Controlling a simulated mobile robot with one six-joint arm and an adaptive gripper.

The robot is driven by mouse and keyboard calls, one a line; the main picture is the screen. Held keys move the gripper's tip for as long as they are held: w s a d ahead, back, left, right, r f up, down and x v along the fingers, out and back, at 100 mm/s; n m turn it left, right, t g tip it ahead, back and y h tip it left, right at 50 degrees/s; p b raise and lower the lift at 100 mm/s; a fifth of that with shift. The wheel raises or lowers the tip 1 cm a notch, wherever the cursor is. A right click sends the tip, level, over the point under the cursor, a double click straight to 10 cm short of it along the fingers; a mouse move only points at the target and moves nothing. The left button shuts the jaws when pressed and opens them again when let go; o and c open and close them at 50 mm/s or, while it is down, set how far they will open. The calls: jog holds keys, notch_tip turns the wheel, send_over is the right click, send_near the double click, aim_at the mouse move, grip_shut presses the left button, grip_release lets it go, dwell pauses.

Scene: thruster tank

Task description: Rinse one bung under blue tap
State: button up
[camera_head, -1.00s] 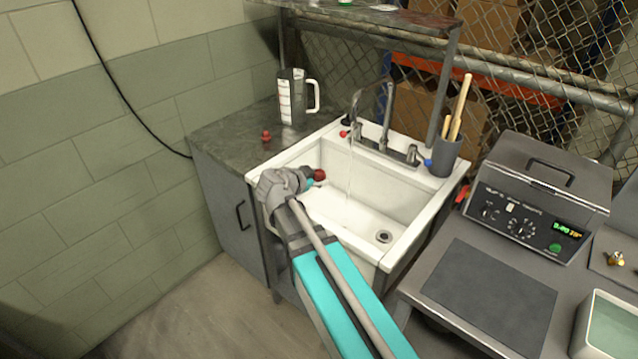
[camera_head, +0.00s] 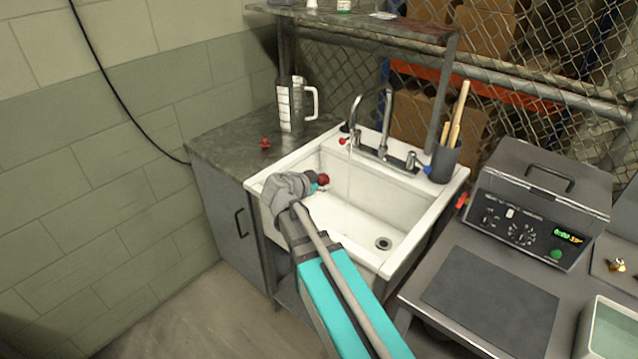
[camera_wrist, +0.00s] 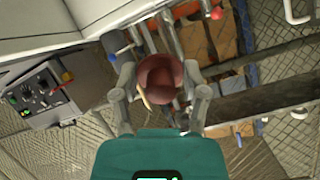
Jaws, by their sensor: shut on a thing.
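My gripper (camera_head: 319,183) is over the left part of the white sink (camera_head: 405,250), shut on a dark red bung (camera_head: 323,179). In the wrist view the bung (camera_wrist: 160,78) sits between the two fingers. A thin water stream (camera_head: 348,185) falls into the basin just right of the bung, apart from it. It comes down below the curved left spout (camera_head: 356,105), by the red knob (camera_head: 343,141). The blue knob (camera_head: 428,169) is at the right end of the tap set. Another red bung (camera_head: 265,143) stands on the counter.
A measuring jug (camera_head: 291,105) stands on the grey counter (camera_head: 225,146) left of the sink. A cup (camera_head: 444,161) with wooden sticks stands at the sink's back right corner. A grey bath unit (camera_head: 535,205) stands on the right bench. A shelf (camera_head: 370,22) overhangs the taps.

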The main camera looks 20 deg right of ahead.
jog(key=d+r+b+x, duration=0.1)
jog(key=r+b+x, duration=0.1)
jog(key=x, duration=0.9)
jog(key=shift+w+d, duration=0.3)
jog(key=shift+w, duration=0.05)
dwell(0.5)
jog(key=shift+s, duration=0.15)
dwell(5.1)
